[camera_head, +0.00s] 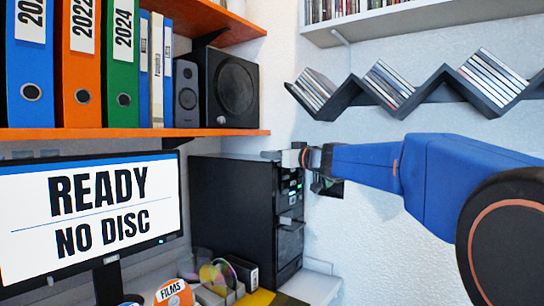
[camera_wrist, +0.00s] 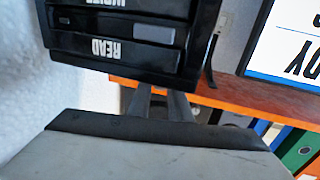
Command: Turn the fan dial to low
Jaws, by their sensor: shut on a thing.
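The black computer tower (camera_head: 232,215) stands beside the monitor, its front facing right. My gripper (camera_head: 300,157) is at the top of that front, its fingers close together against the upper edge. In the wrist view, which is upside down, my gripper (camera_wrist: 163,92) has two grey fingers reaching to the tower's top panel. The tower front (camera_wrist: 75,62) shows there with slots labelled READ and WRITE. The fan dial is hidden at the fingertips, and its setting cannot be read.
An orange shelf (camera_head: 140,132) with binders and a black speaker (camera_head: 231,88) hangs above the tower. A zigzag disc rack (camera_head: 430,92) is on the right wall. The monitor (camera_head: 88,215) reads READY NO DISC. Discs (camera_head: 215,280) lie below the tower.

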